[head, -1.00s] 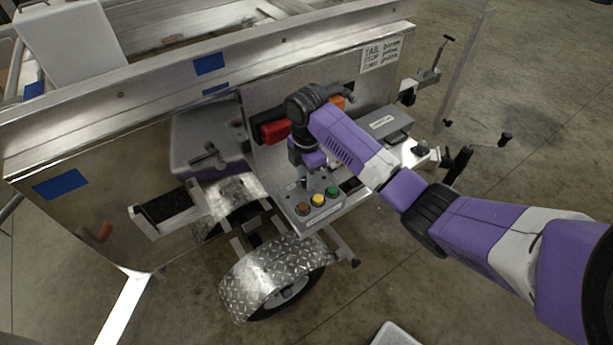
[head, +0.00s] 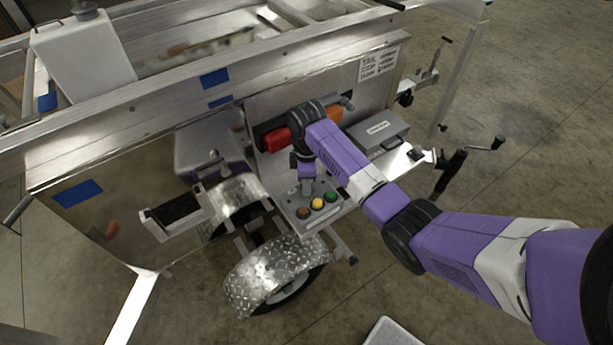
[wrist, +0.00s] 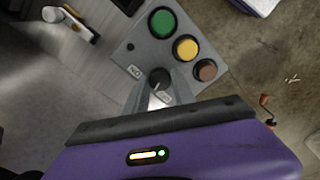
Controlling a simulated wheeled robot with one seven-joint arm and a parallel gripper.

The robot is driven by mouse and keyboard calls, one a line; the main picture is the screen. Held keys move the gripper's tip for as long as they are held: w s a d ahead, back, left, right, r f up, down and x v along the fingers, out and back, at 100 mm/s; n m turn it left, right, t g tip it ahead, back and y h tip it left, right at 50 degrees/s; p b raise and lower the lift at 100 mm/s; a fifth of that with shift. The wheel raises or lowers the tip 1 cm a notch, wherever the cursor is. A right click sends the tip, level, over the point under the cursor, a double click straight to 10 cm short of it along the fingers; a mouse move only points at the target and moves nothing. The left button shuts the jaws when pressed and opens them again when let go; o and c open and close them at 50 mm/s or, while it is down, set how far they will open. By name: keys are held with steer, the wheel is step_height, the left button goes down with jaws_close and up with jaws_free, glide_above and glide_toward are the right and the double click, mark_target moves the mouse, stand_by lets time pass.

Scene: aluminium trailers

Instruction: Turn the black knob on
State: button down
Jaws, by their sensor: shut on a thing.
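The black knob (wrist: 160,77) sits on a grey control box (wrist: 134,50), beside small white labels. My gripper (wrist: 161,86) is shut on the knob, one finger on each side, as the wrist view shows. The box also carries a green button (wrist: 163,23), a yellow button (wrist: 186,47) and a brown-red button (wrist: 206,70). In the head view my gripper (head: 306,188) points down onto the control box (head: 318,217), and the knob is hidden behind it. The label lettering is too small to read surely.
The box stands on a metal shelf of the trailer, above a diamond-plate fender (head: 272,270). A red lamp (head: 274,139) is behind my wrist. A grey case (head: 378,131) lies to the right, with a crank handle (head: 498,143) farther right. Open floor lies at the front.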

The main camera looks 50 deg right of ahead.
steer(key=m+p, duration=0.3)
steer(key=m, duration=0.2)
steer(key=shift+r+m, duration=0.15)
steer(key=shift+m, duration=0.15)
steer(key=m+p, duration=0.2)
steer(key=m, duration=0.3)
steer(key=shift+m, duration=0.3)
steer(key=shift+p, duration=0.3)
steer(key=c, duration=1.1)
jaws_free()
steer(key=shift+o, duration=0.2)
steer(key=shift+r+b, duration=0.3)
steer(key=shift+r, duration=3.5)
steer(key=shift+w+a, duration=0.1)
